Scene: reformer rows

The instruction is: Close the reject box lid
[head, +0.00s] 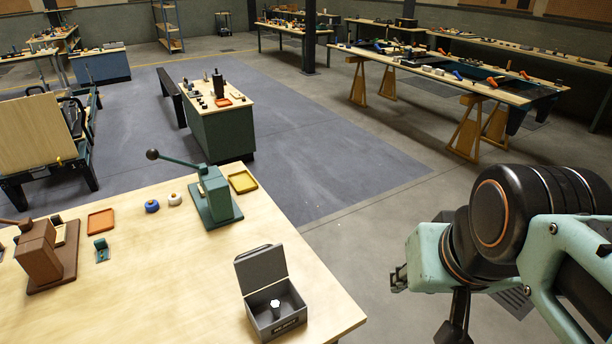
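The grey reject box (276,325) stands near the front right edge of the wooden bench. Its lid (262,267) is open, hinged at the back and standing up. Inside the box is a small white star-shaped piece (275,303), with something dark beneath it. My arm is at the lower right, beyond the bench edge and apart from the box. A dark part that looks like my gripper (456,332) hangs below the arm and is cut off by the bottom edge. Its fingers cannot be made out.
On the bench (180,290) are a green lever press (213,195), a brown press (40,255), a yellow tray (243,181), an orange tray (101,223) and small blue and white knobs. Bare wood lies left of the box. Open floor lies right of the bench.

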